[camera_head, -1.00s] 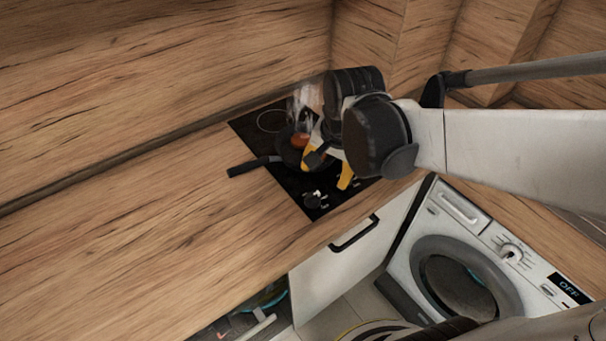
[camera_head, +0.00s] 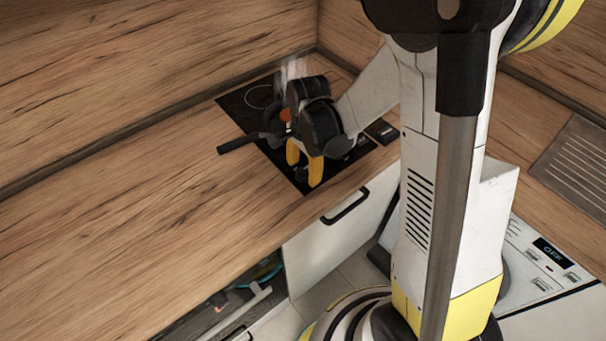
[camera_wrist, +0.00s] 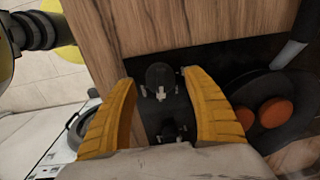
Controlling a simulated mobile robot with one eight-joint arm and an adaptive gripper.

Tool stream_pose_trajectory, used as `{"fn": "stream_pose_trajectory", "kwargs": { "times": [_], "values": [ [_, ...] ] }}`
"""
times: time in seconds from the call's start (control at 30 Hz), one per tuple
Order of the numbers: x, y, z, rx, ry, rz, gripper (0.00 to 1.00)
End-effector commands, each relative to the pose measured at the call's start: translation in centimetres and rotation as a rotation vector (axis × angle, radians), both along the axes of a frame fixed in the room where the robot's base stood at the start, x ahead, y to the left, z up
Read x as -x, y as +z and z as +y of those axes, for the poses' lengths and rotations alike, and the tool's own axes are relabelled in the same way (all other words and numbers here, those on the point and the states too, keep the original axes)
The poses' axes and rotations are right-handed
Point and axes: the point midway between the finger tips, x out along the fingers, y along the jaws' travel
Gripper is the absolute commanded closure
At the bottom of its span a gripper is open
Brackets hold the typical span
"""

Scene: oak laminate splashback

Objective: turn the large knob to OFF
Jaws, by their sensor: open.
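In the wrist view, a dark round knob (camera_wrist: 160,75) sits on the black cooktop (camera_wrist: 205,62), with small pale marks beside it. It shows between the two yellow fingers of my gripper (camera_wrist: 159,84), which are apart with nothing held. I cannot tell whether they touch the knob or what setting it is at. A second dark knob (camera_wrist: 171,131) shows nearer the gripper's palm. In the head view, my gripper (camera_head: 304,165) points down over the front edge of the cooktop (camera_head: 236,108) and mostly hides the knobs.
A dark pan (camera_wrist: 268,92) with two orange-brown round pieces stands beside the right finger in the wrist view. Its handle (camera_head: 238,143) reaches over the counter (camera_head: 130,200), which is clear on the left. A washing machine panel (camera_head: 538,262) reads OFF.

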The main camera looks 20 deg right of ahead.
Motion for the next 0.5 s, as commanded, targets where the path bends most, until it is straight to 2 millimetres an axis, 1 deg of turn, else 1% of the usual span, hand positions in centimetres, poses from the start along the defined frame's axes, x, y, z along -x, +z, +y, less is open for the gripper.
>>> {"fn": "stream_pose_trajectory", "kwargs": {
  "times": [0.03,0.13,0.43,0.47,0.5],
  "values": [
    [-0.08,-0.75,0.02,0.0,0.0,0.0,0.4],
    [-0.07,-1.41,0.03,0.0,0.0,0.0,0.4],
    [-0.09,-1.6,0.04,0.0,0.001,0.0,0.4],
    [-0.09,-1.6,0.03,0.0,0.001,0.0,0.42],
    [-0.09,-1.59,0.03,0.0,0.001,0.0,0.54]
  ]
}}
